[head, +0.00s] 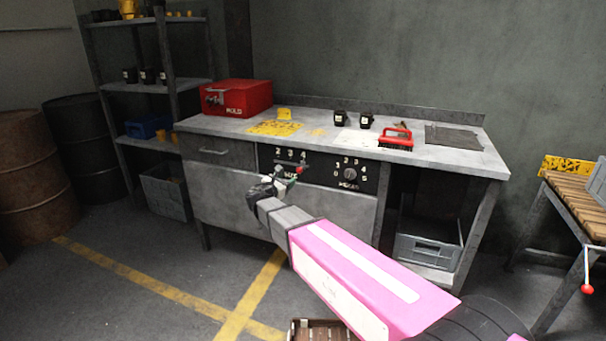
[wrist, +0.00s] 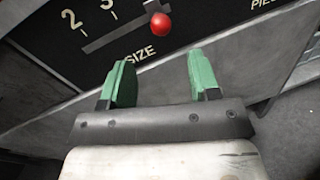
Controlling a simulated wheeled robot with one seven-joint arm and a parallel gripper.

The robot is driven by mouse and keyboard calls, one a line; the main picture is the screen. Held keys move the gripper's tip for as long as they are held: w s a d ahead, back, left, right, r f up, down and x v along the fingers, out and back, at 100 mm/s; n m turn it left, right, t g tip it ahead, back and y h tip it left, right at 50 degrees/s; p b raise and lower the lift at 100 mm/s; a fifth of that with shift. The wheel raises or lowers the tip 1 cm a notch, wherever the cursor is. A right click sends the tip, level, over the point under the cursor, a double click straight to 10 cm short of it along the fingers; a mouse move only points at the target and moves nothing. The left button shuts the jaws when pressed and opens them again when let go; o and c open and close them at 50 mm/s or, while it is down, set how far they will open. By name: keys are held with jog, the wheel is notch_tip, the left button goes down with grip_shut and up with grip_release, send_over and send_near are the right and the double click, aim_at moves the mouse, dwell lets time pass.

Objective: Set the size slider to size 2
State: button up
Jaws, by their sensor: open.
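The size slider's red knob (wrist: 161,24) is at the upper middle of the wrist view. It sits on a slanted slot in the black control panel (wrist: 45,60), to the right of the marks 2 and 3. The word SIZE is below the slot. In the head view the panel (head: 322,182) is on the bench front, with 2, 3 and 4 above the slider. My gripper (wrist: 160,70) is open and empty. Its two green fingers are below the knob in the picture, apart from it. In the head view my gripper (head: 287,178) partly covers the slider area.
A round dial (head: 350,174) is right of the slider on the panel. The workbench (head: 462,162) carries a red box (head: 236,98), two dark cups and a red-handled brush (head: 396,138). A grey crate (head: 428,243) is under its right side. Floor ahead of the bench is mostly clear.

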aim_at(297, 171)
jog(key=x, duration=1)
jog(key=shift+w+d, duration=0.1)
jog(key=shift+d, duration=0.05)
